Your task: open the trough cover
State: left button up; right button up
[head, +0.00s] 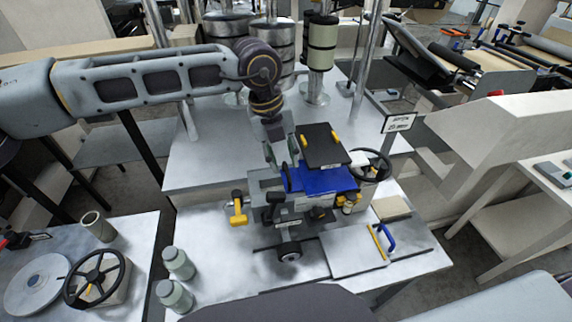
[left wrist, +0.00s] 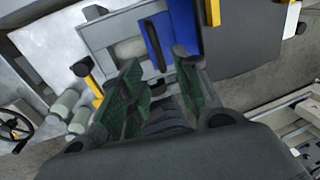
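The trough assembly stands on the middle table. A grey trough with a pale roller inside shows in the left wrist view (left wrist: 128,48). A blue panel (head: 325,181) sits beside it, and its edge shows in the left wrist view (left wrist: 156,42). A dark plate with yellow clips (head: 320,150) stands tilted above the blue panel. I cannot tell for certain which panel is the trough cover. My left gripper (left wrist: 157,66) is open, its green-padded fingers apart near the blue panel's lower end. I see nothing held between them; contact is unclear. My right gripper is out of view.
A handwheel (head: 371,166) and a small sign (head: 398,122) stand right of the assembly. A flat plate with a blue handle (head: 389,238) lies on the table's front right. Two jars (head: 177,278) stand front left. Metal posts and rollers rise behind.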

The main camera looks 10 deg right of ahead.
aim_at(288, 172)
pick_arm(q)
jog(key=shift+d+f+p, duration=0.2)
jog(key=shift+f, duration=0.9)
jog(key=shift+d+f+p, duration=0.2)
jog(key=shift+f, duration=0.85)
grip_shut()
